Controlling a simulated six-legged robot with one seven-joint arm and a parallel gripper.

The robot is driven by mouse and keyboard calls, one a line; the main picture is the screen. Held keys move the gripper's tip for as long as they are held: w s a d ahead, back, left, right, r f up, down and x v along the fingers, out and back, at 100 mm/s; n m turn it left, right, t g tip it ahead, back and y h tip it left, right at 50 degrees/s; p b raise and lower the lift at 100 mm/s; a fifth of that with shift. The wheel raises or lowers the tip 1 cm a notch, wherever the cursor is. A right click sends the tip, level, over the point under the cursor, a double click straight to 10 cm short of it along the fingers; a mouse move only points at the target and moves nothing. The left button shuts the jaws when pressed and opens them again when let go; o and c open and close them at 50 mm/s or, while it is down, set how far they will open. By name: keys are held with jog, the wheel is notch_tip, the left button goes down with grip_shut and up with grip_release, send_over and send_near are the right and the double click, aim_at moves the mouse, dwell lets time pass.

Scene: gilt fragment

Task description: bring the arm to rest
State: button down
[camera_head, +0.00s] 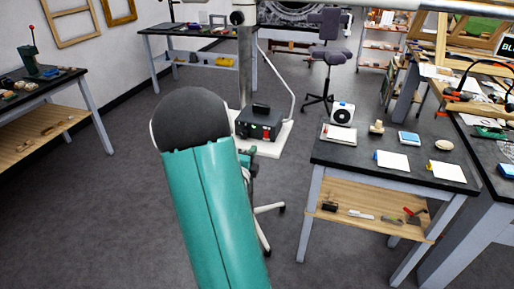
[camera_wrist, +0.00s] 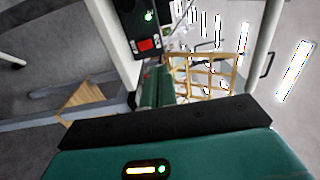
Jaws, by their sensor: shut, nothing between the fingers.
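My teal arm link with a dark rounded end rises through the middle of the camera_head view and hides part of the floor behind it. The fingers of my gripper do not show in either view. In the camera_wrist view a teal housing with a black edge and small lit indicators fills the bottom; I cannot tell which part of me it is. The wrist picture is strongly tilted.
A dark-topped workbench (camera_head: 345,152) with cards and small items stands at right. Another bench (camera_head: 92,104) is at left, a third (camera_head: 185,29) at the back. A black device (camera_head: 259,123) sits on a white base beside a pole. Grey floor (camera_head: 100,215) is clear at front left.

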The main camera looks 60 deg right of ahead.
jog(key=shift+s+a, duration=0.1)
jog(key=shift+a, duration=0.5)
jog(key=w+a+r+n+t+y, duration=0.25)
jog(key=w+a+n+y, duration=0.2)
jog(key=w+a, duration=0.25)
jog(key=w+a+r+n+t+y, duration=0.2)
jog(key=w+a+n+t+y, duration=0.1)
jog(key=w+a+n+t, duration=0.25)
jog(key=w+a+r+n+y, duration=0.2)
jog(key=a+n+y, duration=0.15)
jog(key=a, duration=0.45)
jog(key=w+a+r+n+y, duration=0.2)
jog(key=a+n, duration=0.2)
jog(key=a, duration=0.4)
jog(key=s+a+r+n+g+y, duration=0.25)
jog(key=s+a+n+y, duration=0.2)
jog(key=a+n, duration=0.55)
jog(key=s+a+r+n+g, duration=0.1)
jog(key=s+a+n+g, duration=0.1)
jog(key=s+a+n, duration=0.4)
jog(key=s+a, duration=0.4)
jog(key=s, duration=0.3)
jog(key=shift+s+r+n+g, duration=0.15)
jog(key=shift+n+g, duration=0.2)
